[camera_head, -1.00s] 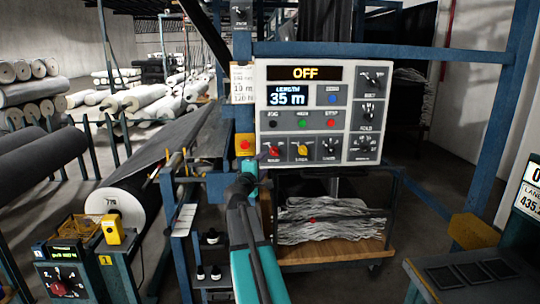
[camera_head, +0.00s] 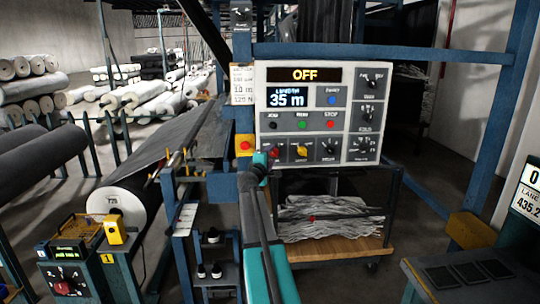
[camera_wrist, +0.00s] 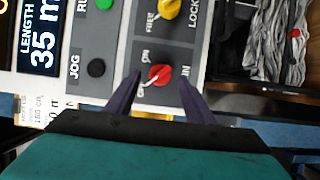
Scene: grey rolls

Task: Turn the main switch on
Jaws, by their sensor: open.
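In the wrist view, the red knob (camera_wrist: 160,75) lies between and just ahead of the tips of my open gripper (camera_wrist: 163,84). "ON" shows beside the knob; the other marks are partly hidden by a finger. No clear contact with the knob shows. The knob's exact pointing is hard to read.
A yellow knob (camera_head: 302,151) and a black knob (camera_head: 327,147) sit right of the red one. Black, green and red buttons (camera_head: 330,124) are above. An orange box with a red button (camera_head: 245,146) is close on the left. A cart (camera_head: 330,250) stands below.

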